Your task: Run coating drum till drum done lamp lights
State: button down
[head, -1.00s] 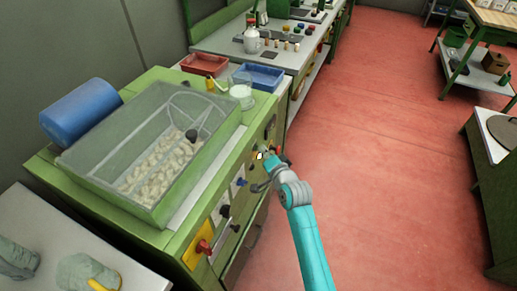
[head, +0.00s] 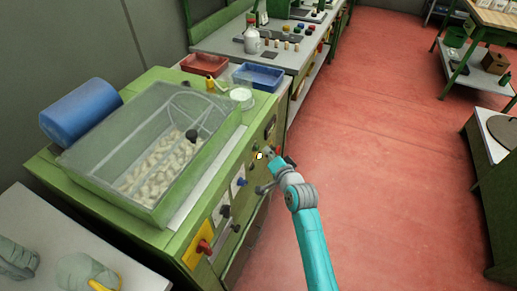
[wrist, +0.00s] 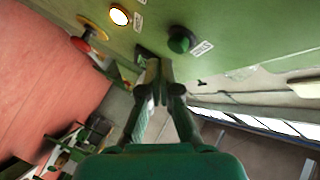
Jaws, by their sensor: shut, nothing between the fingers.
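The green coating machine (head: 165,222) stands at the left with a clear-covered trough holding many pale corks (head: 160,165). Its front panel carries a red knob on a yellow plate (head: 203,246), dark knobs and a small lamp (head: 259,155) that glows white. In the wrist view the lit lamp (wrist: 119,16) has a yellow-orange rim.
A blue cylinder (head: 80,108) lies at the machine's back left. A red tray (head: 205,64) and a blue tray (head: 257,77) stand beyond the trough. Gloves (head: 88,272) lie on the front-left table. The red floor (head: 390,130) to the right is clear.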

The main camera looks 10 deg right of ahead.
jog(key=shift+s+d, duration=0.75)
jog(key=shift+d, duration=0.25)
jog(key=shift+s+d, duration=0.7)
jog(key=shift+d, duration=0.3)
jog(key=s+f+n+h, duration=0.15)
jog(key=s+f, duration=0.25)
jog(key=s, duration=1.1)
jog(key=s+f+n+h, duration=0.15)
jog(key=s+f, duration=0.25)
jog(key=s, duration=1)
jog(key=s+r+n, duration=0.3)
jog(key=s+r, duration=0.2)
jog(key=s, duration=0.6)
jog(key=s+a+r+n, duration=0.1)
jog(key=s+r+n, duration=0.2)
jog(key=s, duration=0.9)
notch_tip(320, 180, up, 3)
jog(key=shift+a+r+n, duration=0.15)
jog(key=shift+a+n, duration=0.05)
jog(key=shift+n, duration=0.1)
dwell(0.3)
